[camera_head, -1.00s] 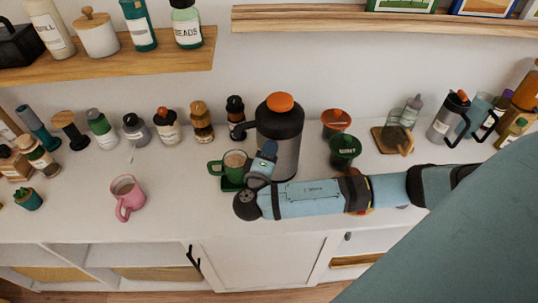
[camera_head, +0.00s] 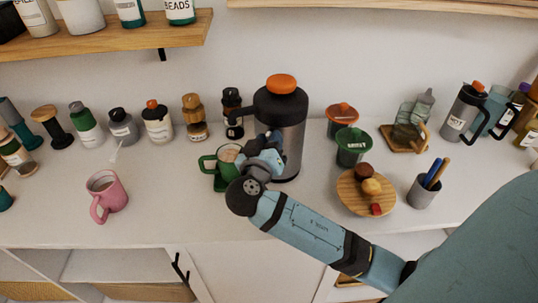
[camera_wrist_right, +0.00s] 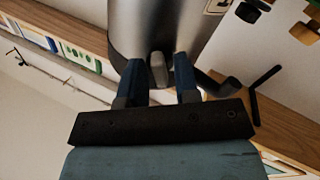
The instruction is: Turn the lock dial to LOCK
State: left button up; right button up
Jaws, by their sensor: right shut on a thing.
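A tall steel dispenser (camera_head: 291,133) with a dark top and an orange cap (camera_head: 281,84) stands on the white counter. In the right wrist view, the two blue fingers (camera_wrist_right: 160,72) are shut on a small grey dial (camera_wrist_right: 157,68) at the steel body (camera_wrist_right: 185,25). The dial's markings are hidden, so its setting cannot be read. In the head view the gripper hides the dial. My left gripper is not in view.
The green mug (camera_head: 225,164) stands close to the gripper and dispenser. A pink mug (camera_head: 108,193) is at the left. A green cup (camera_head: 352,146), a round wooden plate (camera_head: 350,194) and a pen cup (camera_head: 421,193) are at the right. Jars line the wall.

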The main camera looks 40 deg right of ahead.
pick_arm(q)
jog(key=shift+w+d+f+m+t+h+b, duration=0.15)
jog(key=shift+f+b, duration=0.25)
jog(key=shift+b, duration=0.95)
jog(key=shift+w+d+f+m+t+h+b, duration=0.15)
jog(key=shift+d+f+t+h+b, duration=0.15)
jog(key=shift+b, duration=1)
pick_arm(e)
jog(key=shift+m, duration=1.9)
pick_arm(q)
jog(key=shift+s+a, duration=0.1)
pick_arm(e)
jog(key=o, duration=0.6)
jog(key=shift+r, duration=0.1)
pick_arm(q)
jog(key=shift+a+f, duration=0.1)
